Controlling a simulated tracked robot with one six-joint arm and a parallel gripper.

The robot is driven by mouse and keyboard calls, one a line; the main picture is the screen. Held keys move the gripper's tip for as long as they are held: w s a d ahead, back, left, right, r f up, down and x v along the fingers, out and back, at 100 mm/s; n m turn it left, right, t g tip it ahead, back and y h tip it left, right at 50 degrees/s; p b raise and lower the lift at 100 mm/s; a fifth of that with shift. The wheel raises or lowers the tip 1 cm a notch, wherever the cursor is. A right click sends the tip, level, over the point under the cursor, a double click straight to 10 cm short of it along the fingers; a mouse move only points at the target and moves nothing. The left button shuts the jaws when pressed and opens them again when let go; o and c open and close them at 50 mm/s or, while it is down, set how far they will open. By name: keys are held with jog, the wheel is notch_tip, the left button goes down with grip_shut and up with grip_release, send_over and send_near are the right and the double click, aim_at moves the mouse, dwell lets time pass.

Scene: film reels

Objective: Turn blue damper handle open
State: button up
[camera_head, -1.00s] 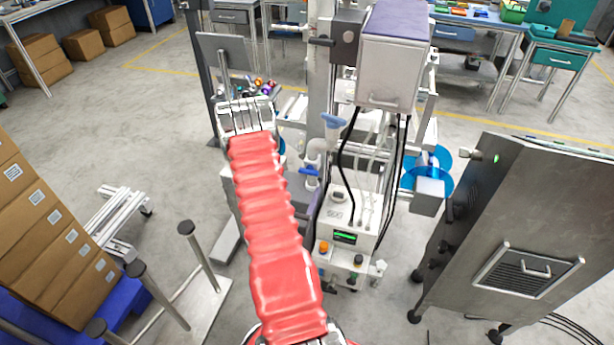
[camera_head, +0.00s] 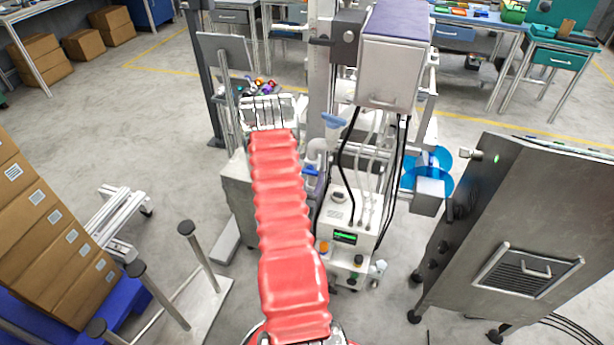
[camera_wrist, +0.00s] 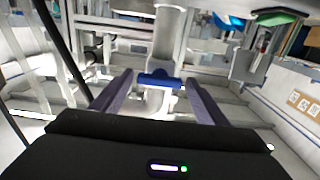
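The blue damper handle (camera_wrist: 160,80) is a short blue bar lying across a pale vertical pipe (camera_wrist: 168,38) in the wrist view. In the head view a small part of the blue handle (camera_head: 311,171) shows just right of my red-sleeved arm. My gripper (camera_wrist: 158,84) has its two dark purple fingers spread apart, one on each side of the handle in the picture. I cannot tell whether either finger touches it.
A light blue funnel (camera_head: 333,121) stands above the handle. Black hoses hang below a grey box (camera_head: 388,75), near a white control unit (camera_head: 348,232). A steel cabinet (camera_head: 510,230) stands at right.

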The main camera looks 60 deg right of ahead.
jog(key=c, duration=0.9)
jog(key=shift+o, duration=0.2)
jog(key=shift+m, duration=0.4)
jog(key=m, duration=0.8)
jog(key=shift+m, duration=0.4)
jog(key=m, duration=0.4)
jog(key=shift+s, duration=0.1)
jog(key=shift+f+m, duration=0.15)
jog(key=shift+m, duration=2.05)
